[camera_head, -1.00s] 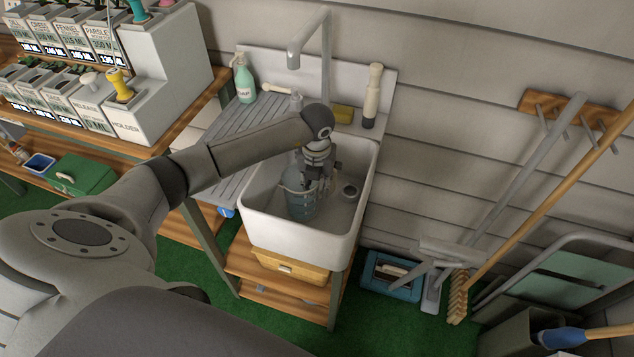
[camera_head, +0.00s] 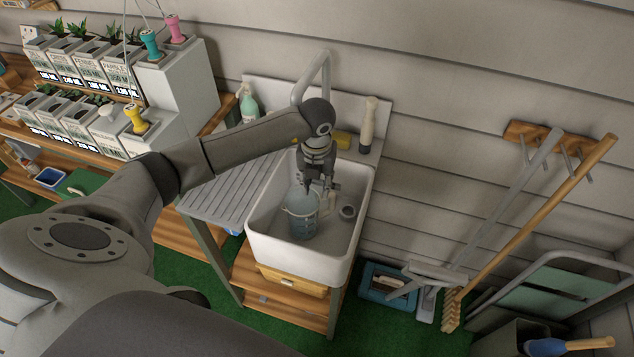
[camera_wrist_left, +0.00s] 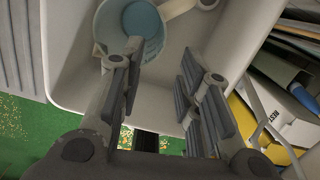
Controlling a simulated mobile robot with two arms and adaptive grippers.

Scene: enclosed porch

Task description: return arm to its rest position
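My left arm reaches in from the left over the white sink (camera_head: 300,258). My left gripper (camera_head: 318,182) points down over the sink, above and beside a clear bluish container (camera_head: 302,212) that stands in the basin. In the left wrist view the gripper (camera_wrist_left: 163,80) is open, with a gap between its fingers and nothing held. The container (camera_wrist_left: 118,22) shows there at the top, beyond the left fingers. My right gripper is in neither view.
A tap (camera_head: 318,75), a green soap bottle (camera_head: 248,103) and a pale-topped cylinder (camera_head: 368,125) stand behind the sink. Planters fill the shelf on the left. A broom (camera_head: 530,235) leans at the right. The green floor in front is partly free.

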